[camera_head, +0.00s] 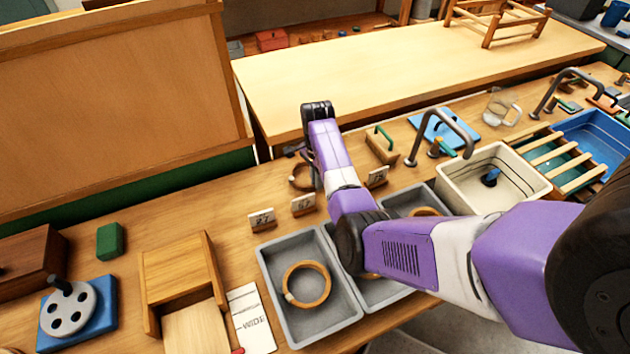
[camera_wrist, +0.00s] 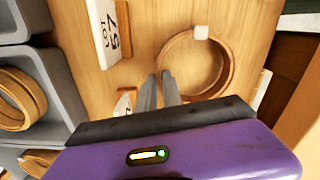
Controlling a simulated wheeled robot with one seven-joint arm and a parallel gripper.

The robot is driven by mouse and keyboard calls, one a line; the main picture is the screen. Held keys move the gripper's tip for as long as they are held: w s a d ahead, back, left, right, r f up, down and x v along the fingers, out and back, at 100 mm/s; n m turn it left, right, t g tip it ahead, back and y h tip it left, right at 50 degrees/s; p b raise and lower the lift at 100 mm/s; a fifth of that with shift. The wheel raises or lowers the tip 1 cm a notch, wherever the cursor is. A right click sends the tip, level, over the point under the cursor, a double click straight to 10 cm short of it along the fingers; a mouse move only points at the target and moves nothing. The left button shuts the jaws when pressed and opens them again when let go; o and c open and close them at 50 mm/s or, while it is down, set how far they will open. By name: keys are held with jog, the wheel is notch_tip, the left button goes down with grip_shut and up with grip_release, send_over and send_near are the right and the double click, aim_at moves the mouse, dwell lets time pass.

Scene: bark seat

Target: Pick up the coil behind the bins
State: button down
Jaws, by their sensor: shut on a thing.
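The coil (camera_wrist: 226,72), a light-brown ring with a small pale tag, is on the wooden bench behind the bins. In the head view it shows partly (camera_head: 293,183), with my arm hiding some of it. My gripper (camera_wrist: 166,78) is shut on the near side of the coil's wall, its two fingers close together there. In the head view my wrist stands over the coil and the fingertips are hard to make out. I cannot tell whether the coil touches the bench.
Grey bins (camera_head: 268,285) stand in front, one holding another coil (camera_head: 306,285); my arm passes over them. Small number cards (camera_head: 262,219) stand between bins and coil. A wooden block with a green handle (camera_head: 381,145) is to the right. A tall board (camera_head: 110,105) rises back left.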

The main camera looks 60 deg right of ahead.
notch_tip(320, 180, up, 19)
jog(key=p, duration=0.6)
jog(key=shift+r, duration=0.2)
